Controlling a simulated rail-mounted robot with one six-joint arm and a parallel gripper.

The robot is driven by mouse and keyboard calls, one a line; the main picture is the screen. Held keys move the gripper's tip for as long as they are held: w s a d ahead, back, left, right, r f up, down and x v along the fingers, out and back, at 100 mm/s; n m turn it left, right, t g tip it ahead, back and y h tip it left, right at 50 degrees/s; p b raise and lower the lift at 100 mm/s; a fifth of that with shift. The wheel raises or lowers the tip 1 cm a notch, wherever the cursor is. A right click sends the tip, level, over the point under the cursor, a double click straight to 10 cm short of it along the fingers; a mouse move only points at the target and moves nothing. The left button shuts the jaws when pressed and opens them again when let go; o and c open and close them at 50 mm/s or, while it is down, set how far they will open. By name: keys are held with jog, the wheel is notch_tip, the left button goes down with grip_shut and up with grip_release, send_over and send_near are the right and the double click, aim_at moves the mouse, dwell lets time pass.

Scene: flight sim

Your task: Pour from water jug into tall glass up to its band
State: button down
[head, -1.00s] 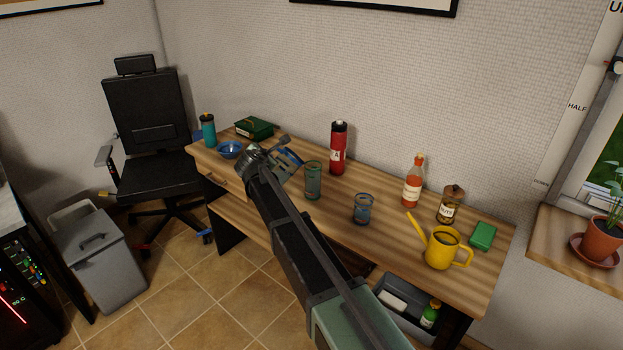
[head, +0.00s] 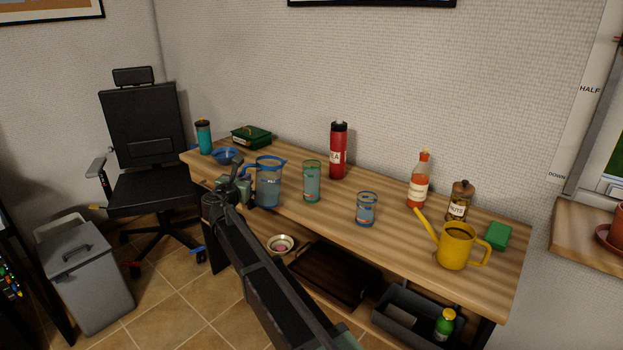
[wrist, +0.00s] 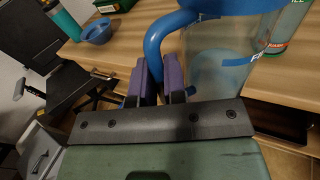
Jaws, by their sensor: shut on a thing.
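The clear water jug (head: 268,185), with a blue rim and handle, is upright near the desk's front edge, left of the tall glass. My gripper (head: 246,184) is shut on its blue handle; the wrist view shows the handle (wrist: 154,42) between the purple finger pads (wrist: 159,80). I cannot tell whether the jug's base touches the desk. The tall glass (head: 312,183) stands upright with a greenish rim and looks bluish inside. Its band and exact liquid level are too small to read.
A short blue-rimmed glass (head: 366,209), red flask (head: 338,152), orange bottle (head: 419,182), jar (head: 460,201) and yellow watering can (head: 455,247) stand to the right on the wooden desk (head: 395,232). A blue bowl (head: 225,156) and teal tumbler (head: 204,138) are at left.

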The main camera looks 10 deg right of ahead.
jog(key=shift+a+f+n+t+b, duration=0.4)
jog(key=shift+f+n+b, duration=0.2)
jog(key=shift+f+b, duration=0.25)
jog(key=shift+r, duration=0.15)
notch_tip(320, 180, up, 4)
jog(key=p, duration=0.4)
jog(key=shift+r, duration=0.2)
jog(key=shift+f, duration=0.2)
